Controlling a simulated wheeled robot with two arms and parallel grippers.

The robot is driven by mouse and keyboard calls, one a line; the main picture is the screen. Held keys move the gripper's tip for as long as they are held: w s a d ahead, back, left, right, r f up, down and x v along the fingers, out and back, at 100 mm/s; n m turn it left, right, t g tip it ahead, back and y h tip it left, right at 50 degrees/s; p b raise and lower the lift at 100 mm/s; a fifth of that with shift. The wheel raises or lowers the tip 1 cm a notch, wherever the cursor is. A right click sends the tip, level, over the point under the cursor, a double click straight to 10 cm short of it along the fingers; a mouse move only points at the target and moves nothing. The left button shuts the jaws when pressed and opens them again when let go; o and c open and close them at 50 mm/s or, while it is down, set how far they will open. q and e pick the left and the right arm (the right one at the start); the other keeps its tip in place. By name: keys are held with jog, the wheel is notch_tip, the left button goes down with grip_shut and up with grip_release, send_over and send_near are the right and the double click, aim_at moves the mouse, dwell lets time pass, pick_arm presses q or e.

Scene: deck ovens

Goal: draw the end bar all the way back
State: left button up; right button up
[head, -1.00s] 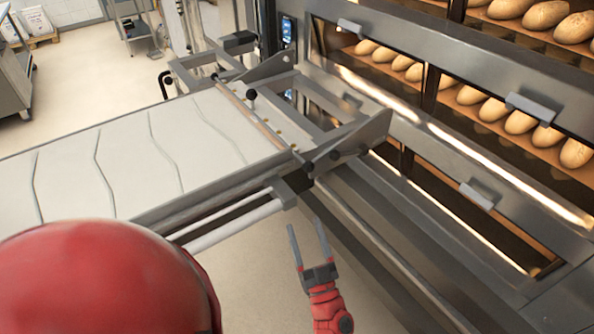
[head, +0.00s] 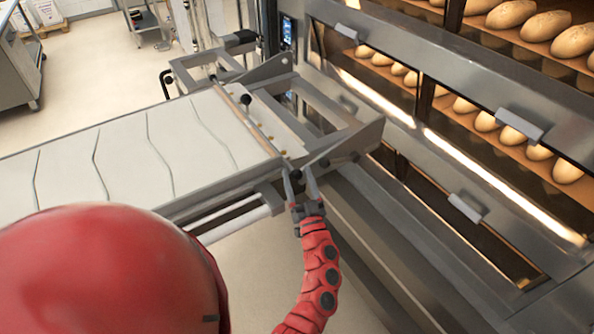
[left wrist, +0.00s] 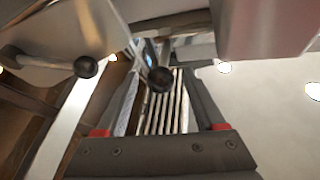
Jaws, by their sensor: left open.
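The end bar (head: 252,122) is a thin bar lying across the oven-side end of the loader's pale belt (head: 120,150). A black ball knob (head: 246,99) stands near its far part. My left gripper (head: 298,174) is open at the bar's near end, by the loader's side plate. In the left wrist view, a black ball knob (left wrist: 160,80) shows between the open fingers, apparently beyond or near their tips. A second black knob (left wrist: 86,67) is to the left, outside the fingers. Whether the fingers touch anything cannot be told. My right gripper is not in view.
The deck oven (head: 440,75) with loaves (head: 512,135) behind its glass stands at the right. The loader's metal frame (head: 345,140) reaches close to the oven front. A metal cart (head: 18,70) is at far left. Floor is free beyond the loader.

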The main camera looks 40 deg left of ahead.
pick_arm(q)
jog(key=shift+w+a+r, duration=0.15)
jog(key=shift+w+a, duration=0.1)
jog(key=shift+a, duration=0.1)
jog(key=shift+c, duration=0.2)
grip_shut()
dwell(1.1)
